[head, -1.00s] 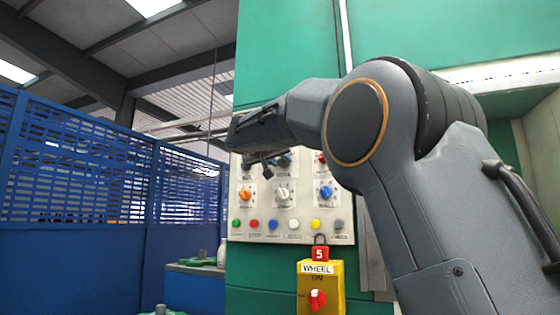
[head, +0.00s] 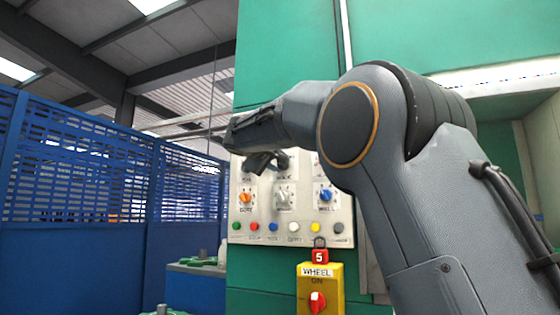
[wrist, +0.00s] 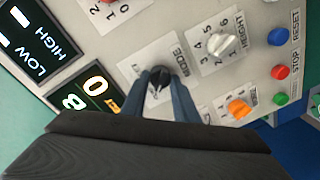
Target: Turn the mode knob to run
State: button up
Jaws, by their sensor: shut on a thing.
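The mode knob (wrist: 159,78) is a black knob on a white label plate marked MODE in the wrist view. My gripper (wrist: 160,76) has its two fingertips closed around the knob, one on each side. Most of the wording on its plate is covered by the fingers, and I cannot read which position the knob points to. In the head view my gripper (head: 263,161) is in front of the upper row of the panel (head: 345,232), partly hiding the knobs there.
In the wrist view, a white numbered knob (wrist: 222,44) and an orange knob (wrist: 238,107) sit close to the mode knob. Coloured buttons line the panel's lower edge. A yellow WHEEL switch box (head: 335,290) with a red padlock (head: 320,256) is below. Blue fencing (head: 75,240) stands left.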

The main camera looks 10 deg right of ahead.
jog(key=shift+n, duration=0.6)
jog(key=o, duration=1.1)
jog(key=shift+c, duration=0.2)
jog(key=v, duration=0.8)
jog(key=shift+b, duration=0.4)
jog(key=shift+f, duration=0.15)
